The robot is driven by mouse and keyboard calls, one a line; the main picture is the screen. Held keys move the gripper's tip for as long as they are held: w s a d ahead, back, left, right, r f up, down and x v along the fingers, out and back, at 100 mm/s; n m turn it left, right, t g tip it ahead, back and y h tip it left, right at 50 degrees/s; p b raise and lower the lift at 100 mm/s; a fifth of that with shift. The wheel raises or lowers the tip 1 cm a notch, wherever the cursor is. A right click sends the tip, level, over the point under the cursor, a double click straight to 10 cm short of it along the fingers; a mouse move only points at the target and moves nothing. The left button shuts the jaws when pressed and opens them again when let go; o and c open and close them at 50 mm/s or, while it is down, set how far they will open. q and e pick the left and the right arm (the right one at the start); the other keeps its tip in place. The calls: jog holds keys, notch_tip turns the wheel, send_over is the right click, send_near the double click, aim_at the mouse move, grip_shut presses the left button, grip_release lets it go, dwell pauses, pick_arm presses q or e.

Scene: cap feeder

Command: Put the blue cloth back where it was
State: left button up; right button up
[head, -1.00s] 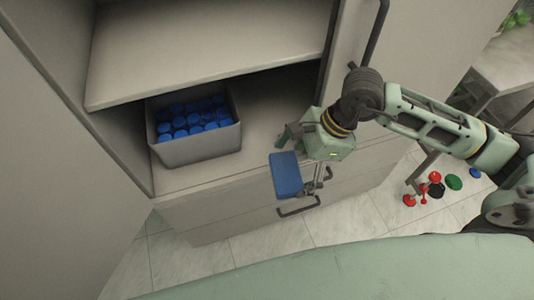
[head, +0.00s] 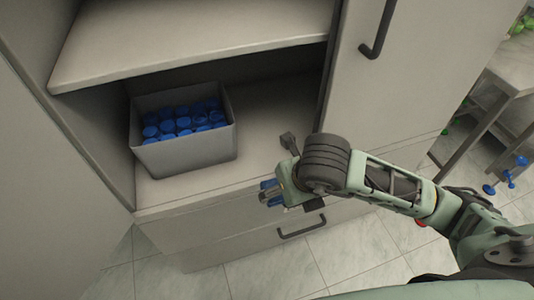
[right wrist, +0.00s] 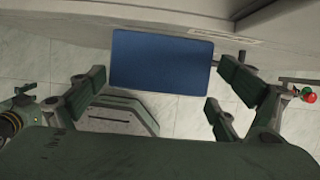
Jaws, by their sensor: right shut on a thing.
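The blue cloth (right wrist: 161,62) shows in the right wrist view as a flat dark blue rectangle between the fingers of my right gripper (right wrist: 163,86). In the head view only a small blue part of the cloth (head: 267,185) shows beside my right gripper (head: 277,180), which is shut on it. The gripper is in front of the cabinet, near the front right edge of the lower shelf (head: 190,190). The arm hides most of the cloth there. My left gripper is not in view.
A grey bin (head: 190,152) full of blue caps stands on the left of the lower shelf. An upper shelf (head: 190,40) overhangs it. The shelf right of the bin is bare. A drawer handle (head: 301,226) and a door handle (head: 378,30) stick out.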

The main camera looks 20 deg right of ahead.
send_over(266, 155)
jog(key=s, duration=0.2)
jog(key=shift+w, duration=0.3)
jog(key=shift+d+f, duration=0.1)
jog(key=shift+f, duration=0.25)
notch_tip(266, 155, down, 3)
jog(key=shift+r, duration=0.1)
jog(key=o, duration=0.7)
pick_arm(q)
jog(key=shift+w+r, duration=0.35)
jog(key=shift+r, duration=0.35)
